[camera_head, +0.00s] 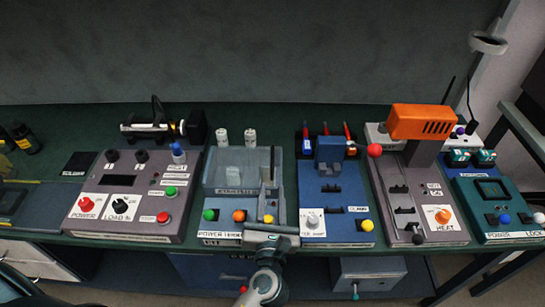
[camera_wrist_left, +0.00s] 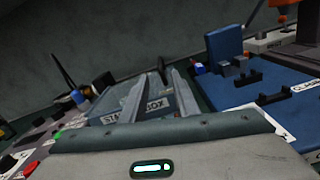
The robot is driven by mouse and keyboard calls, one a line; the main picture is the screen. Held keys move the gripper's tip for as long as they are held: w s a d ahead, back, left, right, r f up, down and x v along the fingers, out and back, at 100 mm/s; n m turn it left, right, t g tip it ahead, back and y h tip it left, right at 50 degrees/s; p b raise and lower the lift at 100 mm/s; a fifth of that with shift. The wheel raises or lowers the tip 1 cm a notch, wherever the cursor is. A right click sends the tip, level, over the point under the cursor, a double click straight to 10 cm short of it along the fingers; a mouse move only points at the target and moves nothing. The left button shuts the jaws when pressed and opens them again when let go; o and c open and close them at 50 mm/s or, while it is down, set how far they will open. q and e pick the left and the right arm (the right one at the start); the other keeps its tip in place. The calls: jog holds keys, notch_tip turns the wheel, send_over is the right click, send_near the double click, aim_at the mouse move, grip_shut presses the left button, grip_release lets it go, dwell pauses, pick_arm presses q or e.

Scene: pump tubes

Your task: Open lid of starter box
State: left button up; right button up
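The starter box (camera_head: 210,196) is a blue-grey unit in the middle of the bench with a clear greyish lid (camera_head: 235,165) that looks down over its top. Its name label shows in the head view and, partly covered, in the left wrist view (camera_wrist_left: 157,104). My left gripper (camera_head: 268,192) reaches over the box's front right side from below. Whether a fingertip touches the lid, I cannot tell. My right gripper is not in view.
A grey load unit (camera_head: 130,212) stands left, and a blue clamp unit (camera_head: 335,228) stands close on the right. Farther right are an orange-topped heat unit (camera_head: 420,122) and a teal power unit (camera_head: 490,205). Two white cylinders (camera_head: 236,136) stand behind the box.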

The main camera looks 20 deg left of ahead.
pick_arm(q)
jog(key=p, duration=0.3)
send_near(273, 145)
jog(key=x, duration=0.4)
jog(key=shift+w+a+f, duration=0.15)
jog(key=shift+w+f, duration=0.1)
jog(key=shift+w, duration=0.1)
grip_shut()
